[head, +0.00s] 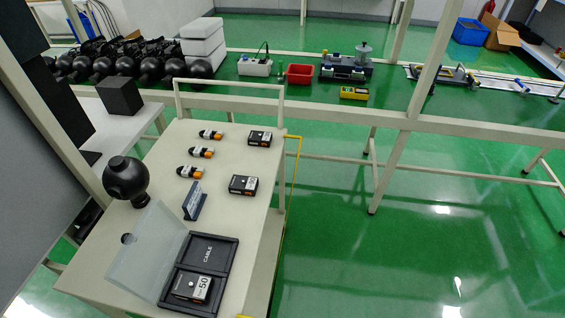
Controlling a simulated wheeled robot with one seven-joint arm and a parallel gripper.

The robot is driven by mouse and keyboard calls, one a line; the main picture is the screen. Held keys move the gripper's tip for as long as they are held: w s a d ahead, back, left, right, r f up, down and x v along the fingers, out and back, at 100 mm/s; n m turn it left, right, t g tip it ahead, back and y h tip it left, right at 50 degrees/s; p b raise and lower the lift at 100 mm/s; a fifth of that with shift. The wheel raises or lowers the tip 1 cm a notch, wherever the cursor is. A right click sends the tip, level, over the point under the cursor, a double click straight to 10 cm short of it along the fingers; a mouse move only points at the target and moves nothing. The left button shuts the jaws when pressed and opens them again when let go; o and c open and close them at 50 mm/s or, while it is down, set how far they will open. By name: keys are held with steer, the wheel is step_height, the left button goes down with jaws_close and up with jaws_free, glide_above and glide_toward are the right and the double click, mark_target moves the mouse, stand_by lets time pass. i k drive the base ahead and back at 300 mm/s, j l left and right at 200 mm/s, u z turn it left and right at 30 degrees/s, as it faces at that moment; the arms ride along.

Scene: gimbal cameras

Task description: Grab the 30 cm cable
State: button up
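Two small black boxes with white print lie on the cart top, one at the far right (259,138) and one nearer (243,185). The nearer one's marking looks like 50; the far one's is too small to read. A third black box (193,287) marked 50 lies in the near compartment of a black case (221,252) marked CABLE, whose clear lid (147,250) stands open. I cannot tell which item is the 30 cm cable. My gripper is not in view.
On the white cart (228,215) are several black-and-orange cylinders (201,152), a dark sign (194,201) and a round black gimbal camera (127,181). Green floor to the right is clear.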

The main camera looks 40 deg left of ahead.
mark_target(186, 171)
steer(key=i+l+z, duration=0.25)
steer(key=i+z, duration=0.2)
steer(key=i+l+z, duration=0.1)
steer(key=i+z, duration=0.4)
steer(key=i+l+u, duration=0.15)
steer(key=i+u, duration=0.25)
steer(key=i, duration=0.4)
steer(key=i+j+u, duration=0.1)
steer(key=u, duration=0.3)
steer(key=i+u, duration=0.25)
steer(key=u, duration=0.2)
steer(key=i+l+u, duration=0.1)
steer(key=u, duration=0.3)
steer(key=i+l+u, duration=0.1)
steer(key=i+u, duration=0.15)
steer(key=u, duration=0.2)
steer(key=i+u, duration=0.2)
steer(key=u, duration=0.2)
steer(key=i+u, duration=0.15)
steer(key=u, duration=0.25)
steer(key=i+l+u, duration=0.1)
steer(key=u, duration=0.3)
steer(key=i+l+u, duration=0.2)
steer(key=u, duration=0.2)
steer(key=i+l+u, duration=0.15)
steer(key=u, duration=0.25)
steer(key=i+l+u, duration=0.25)
steer(key=u, duration=0.15)
steer(key=l, duration=0.1)
